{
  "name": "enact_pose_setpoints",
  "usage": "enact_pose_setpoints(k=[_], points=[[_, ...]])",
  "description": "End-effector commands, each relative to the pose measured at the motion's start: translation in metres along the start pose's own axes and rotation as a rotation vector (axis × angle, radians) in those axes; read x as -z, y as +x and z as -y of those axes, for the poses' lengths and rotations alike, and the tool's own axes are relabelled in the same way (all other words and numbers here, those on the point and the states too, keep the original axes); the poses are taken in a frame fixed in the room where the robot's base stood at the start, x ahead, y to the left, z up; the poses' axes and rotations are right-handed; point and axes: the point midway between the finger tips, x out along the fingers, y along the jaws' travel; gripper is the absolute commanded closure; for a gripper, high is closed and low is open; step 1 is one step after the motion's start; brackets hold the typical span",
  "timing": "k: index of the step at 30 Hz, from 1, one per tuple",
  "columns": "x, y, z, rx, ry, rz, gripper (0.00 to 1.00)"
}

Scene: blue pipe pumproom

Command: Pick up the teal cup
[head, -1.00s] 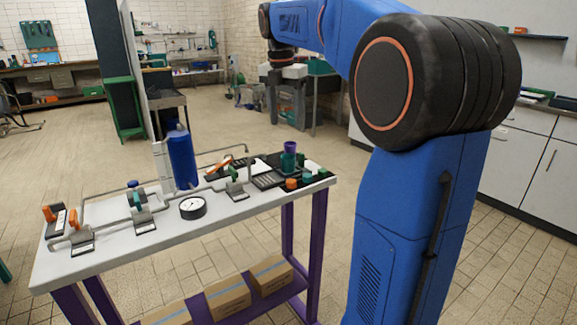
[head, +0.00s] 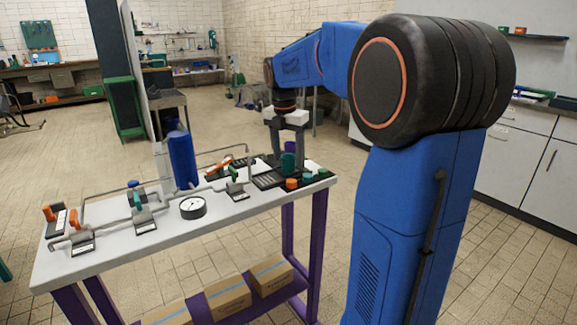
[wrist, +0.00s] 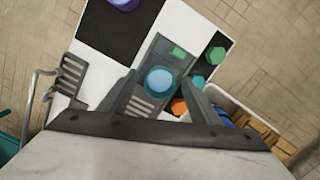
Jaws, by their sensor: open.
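The teal cup (head: 288,161) stands upright near the right end of the pipe table in the head view. In the wrist view the teal cup (wrist: 160,80) shows from above as a round shape between the two fingers. My gripper (head: 287,151) points down over it and is open, with one finger on each side of the cup. In the wrist view my gripper (wrist: 159,82) has its fingertips spread, and I cannot tell whether either finger touches the cup.
The white table (head: 130,254) carries pipes with valves, a gauge (head: 192,207) and a blue cylinder (head: 182,160). An orange piece (head: 291,183) and a small teal piece (head: 308,177) sit close in front of the cup. A purple item (wrist: 92,3) shows at the wrist view's top edge.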

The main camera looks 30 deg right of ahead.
Motion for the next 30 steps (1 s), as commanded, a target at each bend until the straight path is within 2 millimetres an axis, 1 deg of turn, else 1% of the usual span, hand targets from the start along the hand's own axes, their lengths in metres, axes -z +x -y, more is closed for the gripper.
enact_pose_setpoints(k=[1, 3, 11, 12, 14, 15, 16, 17, 26, 29, 30], points=[[0.0, 0.005, 0.001, 0.002, 0.0, -0.001, 0.43], [0.0, 0.009, 0.0, 0.0, 0.0, 0.0, 0.43], [0.0, 0.01, 0.0, 0.0, 0.0, 0.0, 0.43], [0.0, 0.01, 0.0, 0.0, 0.0, 0.0, 0.53], [0.0, 0.01, 0.0, 0.0, 0.0, 0.0, 0.67], [0.0, 0.01, 0.0, 0.0, 0.0, 0.0, 0.77], [0.0, 0.01, 0.0, 0.0, 0.0, 0.0, 0.84], [0.0, 0.01, 0.0, 0.0, 0.0, 0.0, 0.88], [0.0, 0.008, 0.0, -0.001, 0.0, 0.001, 0.88], [-0.001, 0.0, 0.0, -0.001, 0.0, 0.001, 0.88], [-0.002, -0.006, 0.0, -0.002, 0.0, 0.002, 0.88]])
